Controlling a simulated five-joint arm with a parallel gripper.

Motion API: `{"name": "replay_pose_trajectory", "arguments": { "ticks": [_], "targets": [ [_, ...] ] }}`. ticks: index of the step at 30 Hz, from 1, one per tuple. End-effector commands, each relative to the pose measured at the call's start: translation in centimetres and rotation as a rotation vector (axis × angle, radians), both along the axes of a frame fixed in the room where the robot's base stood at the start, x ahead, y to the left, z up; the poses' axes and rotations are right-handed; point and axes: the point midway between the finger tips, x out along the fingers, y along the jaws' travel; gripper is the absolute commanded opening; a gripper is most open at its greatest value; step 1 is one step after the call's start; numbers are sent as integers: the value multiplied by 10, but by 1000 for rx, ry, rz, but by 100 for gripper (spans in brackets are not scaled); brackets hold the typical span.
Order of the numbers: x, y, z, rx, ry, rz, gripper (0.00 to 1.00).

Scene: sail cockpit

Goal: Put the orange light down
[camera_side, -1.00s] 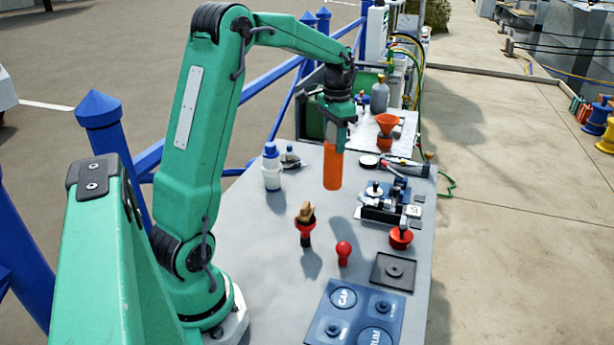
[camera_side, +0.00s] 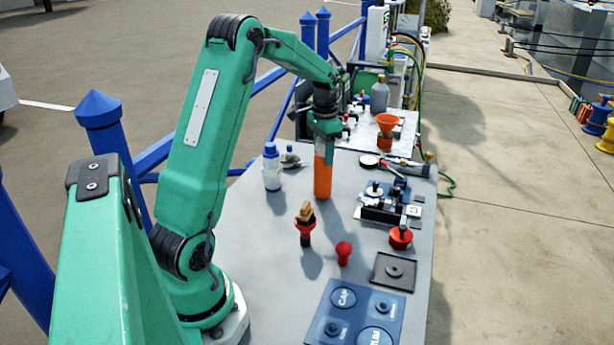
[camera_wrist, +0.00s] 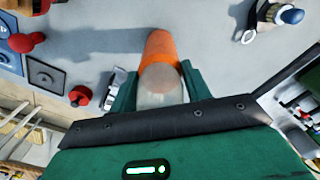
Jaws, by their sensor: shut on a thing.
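The orange light (camera_side: 322,178) is an upright orange cylinder over the grey table, right of the white bottle with the blue cap. My gripper (camera_side: 325,138) is above it, shut on its upper end. In the wrist view, the orange light (camera_wrist: 162,47) with its pale, clear-looking end sits between the green fingers of my gripper (camera_wrist: 160,88). Its lower end is at or very near the table top; I cannot tell whether it touches.
The white bottle (camera_side: 272,168) stands close on the left. A red-handled brush (camera_side: 305,226) and a red knob (camera_side: 343,252) stand in front. A black mechanism (camera_side: 383,203) lies to the right, with an orange funnel (camera_side: 387,124) behind. Bare table (camera_side: 262,217) lies front left.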

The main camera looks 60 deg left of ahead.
Motion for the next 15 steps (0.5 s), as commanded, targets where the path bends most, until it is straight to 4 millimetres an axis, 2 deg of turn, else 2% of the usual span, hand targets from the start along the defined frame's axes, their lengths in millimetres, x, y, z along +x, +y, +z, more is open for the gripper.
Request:
{"name": "replay_pose_trajectory", "arguments": {
  "ticks": [4,15],
  "targets": [
    [0,0,-8,1,-1,0,0],
    [0,0,-11,1,-1,0,0]
  ]
}}
